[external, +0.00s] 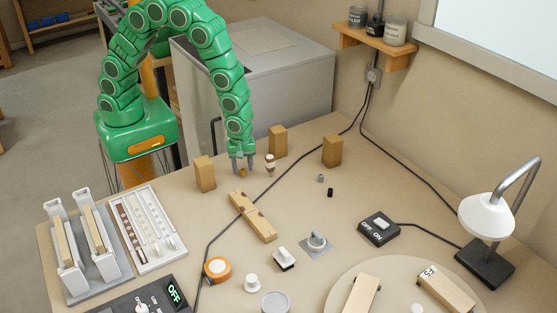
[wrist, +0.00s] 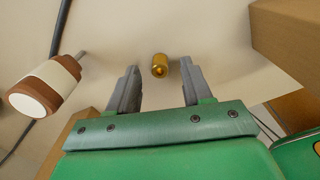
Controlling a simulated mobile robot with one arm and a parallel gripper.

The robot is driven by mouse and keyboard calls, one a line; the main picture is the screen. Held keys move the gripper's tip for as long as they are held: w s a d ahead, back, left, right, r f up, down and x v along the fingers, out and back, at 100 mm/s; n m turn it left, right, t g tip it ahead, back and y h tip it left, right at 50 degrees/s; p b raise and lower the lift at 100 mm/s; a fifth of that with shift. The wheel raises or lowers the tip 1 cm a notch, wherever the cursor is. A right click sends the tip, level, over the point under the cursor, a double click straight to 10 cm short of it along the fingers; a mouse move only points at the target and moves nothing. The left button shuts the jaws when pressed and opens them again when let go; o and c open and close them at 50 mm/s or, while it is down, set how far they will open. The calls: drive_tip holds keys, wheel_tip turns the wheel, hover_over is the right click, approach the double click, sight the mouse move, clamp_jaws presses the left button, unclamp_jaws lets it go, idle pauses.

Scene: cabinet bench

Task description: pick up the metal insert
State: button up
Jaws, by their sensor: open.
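A small gold-coloured metal insert (external: 243,173) stands on the bench below my gripper. In the wrist view the insert (wrist: 160,66) appears between the two fingertips, with a hole in its end. My gripper (external: 243,167) is open and points down at the bench. In the wrist view its grey fingers (wrist: 159,72) are spread, with a gap on each side of the insert. I cannot tell whether the fingertips are level with the insert or just above it.
Wooden blocks stand at left (external: 204,174), behind (external: 277,141) and right (external: 332,150). A notched wooden piece (external: 253,217) lies in front. Small grey (external: 320,178) and black (external: 331,192) cylinders sit farther right.

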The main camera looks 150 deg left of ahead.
drive_tip(key=shift+f, duration=1.05)
clamp_jaws()
